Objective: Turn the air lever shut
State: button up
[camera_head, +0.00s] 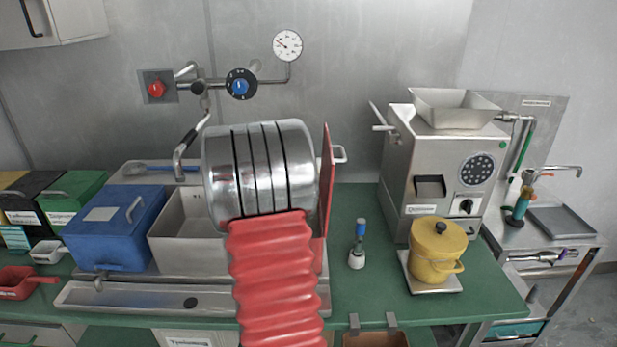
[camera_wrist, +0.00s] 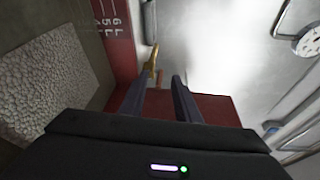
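In the wrist view my gripper (camera_wrist: 164,82) has its two dark fingers apart. A small brass, lever-like piece (camera_wrist: 152,60) stands by the tip of the left finger; I cannot tell if it touches. I cannot tell whether it is the air lever. In the head view my gripper is hidden behind my steel and red arm. There a wall pipe carries a red knob (camera_head: 157,89) and a blue knob on a black dial (camera_head: 239,86). A pipe fitting with a green handle (camera_head: 525,140) is beside the grinder (camera_head: 446,165).
A pressure gauge (camera_head: 288,45) sits above the pipe. A blue box (camera_head: 115,235), a steel sink (camera_head: 175,235), a small blue-topped tool (camera_head: 358,245) and a yellow pot (camera_head: 437,250) are on the green bench. A red marked panel (camera_wrist: 115,40) is close to my fingers.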

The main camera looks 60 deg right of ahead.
jog(key=s, duration=0.1)
jog(key=s+d+m+g, duration=0.1)
jog(key=s+d, duration=0.1)
jog(key=shift+f+m+g+h, duration=0.3)
jog(key=shift+f, duration=0.1)
jog(key=d, duration=0.7)
jog(key=shift+w+d+f, duration=0.2)
jog(key=shift+w+f, duration=0.05)
jog(key=shift+w, duration=0.1)
grip_shut()
jog(key=shift+f, duration=0.1)
